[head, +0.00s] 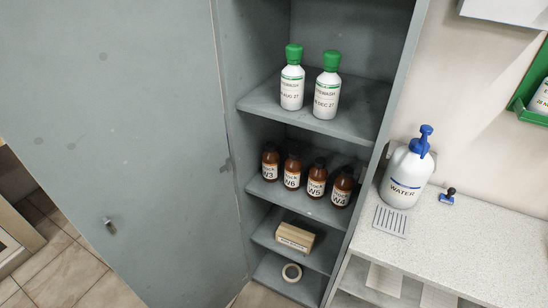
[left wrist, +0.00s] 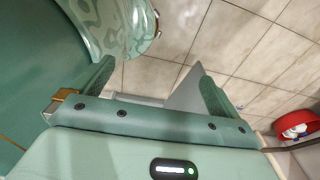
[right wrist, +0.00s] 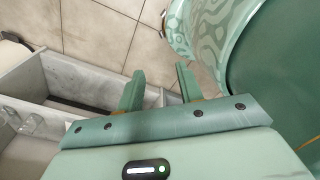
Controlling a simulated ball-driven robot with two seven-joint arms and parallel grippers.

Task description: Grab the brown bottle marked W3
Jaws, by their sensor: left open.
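The brown bottle marked W3 (head: 270,163) stands upright on the middle shelf (head: 262,187) of an open grey cabinet in the head view. It is the leftmost of a row of brown bottles, with the W6 bottle (head: 292,170) close at its right. Neither gripper shows in the head view. My left gripper (left wrist: 157,72) is open and empty in the left wrist view, over the tiled floor. My right gripper (right wrist: 159,70) has its fingers apart with nothing between them in the right wrist view. No brown bottle shows in either wrist view.
The W5 bottle (head: 316,179) and W4 bottle (head: 342,186) stand farther right on that shelf. Two green-capped white bottles (head: 292,84) stand on the shelf above. The cabinet door (head: 120,120) stands open at left. A water bottle (head: 404,178) stands on the counter (head: 470,240) at right.

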